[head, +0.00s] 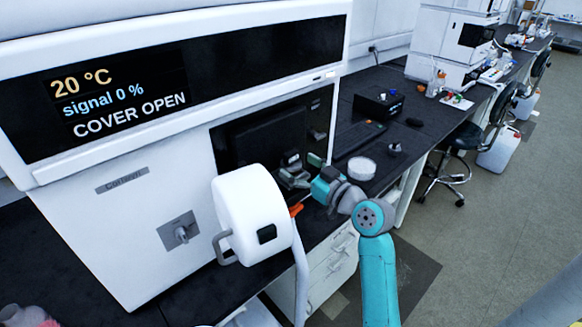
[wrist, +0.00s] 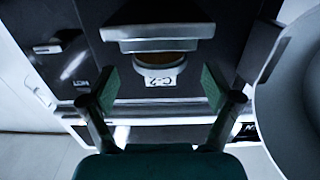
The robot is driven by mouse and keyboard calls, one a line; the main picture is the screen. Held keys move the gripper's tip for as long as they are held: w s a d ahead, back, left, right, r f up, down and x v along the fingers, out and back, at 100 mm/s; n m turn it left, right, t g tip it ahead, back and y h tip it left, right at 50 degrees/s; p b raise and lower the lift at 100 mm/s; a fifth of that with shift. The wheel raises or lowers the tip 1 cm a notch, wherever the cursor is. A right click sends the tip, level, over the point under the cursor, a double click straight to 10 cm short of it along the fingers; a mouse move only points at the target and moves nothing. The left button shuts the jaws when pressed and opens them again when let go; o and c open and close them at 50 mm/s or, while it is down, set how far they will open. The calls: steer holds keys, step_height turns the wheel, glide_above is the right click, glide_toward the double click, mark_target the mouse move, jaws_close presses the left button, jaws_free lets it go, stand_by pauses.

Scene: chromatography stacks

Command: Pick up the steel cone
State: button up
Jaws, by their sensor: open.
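In the wrist view, a grey metal piece with a wide stepped top and a narrower rounded end (wrist: 158,66) sits between my fingers. It looks like the steel cone, but I cannot be sure. A white "C-2" label shows just below it in the picture. My gripper (wrist: 160,86) is open, with a green-padded finger on each side, apart from the piece. In the head view my gripper (head: 298,180) is at the dark recess of the white instrument (head: 130,200). The piece is too small and covered there to tell clearly.
The round white cover (head: 245,210) hangs open left of my gripper, with an orange part (head: 296,210) beside it. The instrument screen (head: 125,100) reads "COVER OPEN". A white dish (head: 361,168), a keyboard (head: 357,138) and a black box (head: 378,105) are on the dark bench to the right.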

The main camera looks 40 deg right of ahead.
mark_target(294, 163)
steer(key=shift+w, duration=1.6)
steer(key=c, duration=1.4)
steer(key=shift+r, duration=0.1)
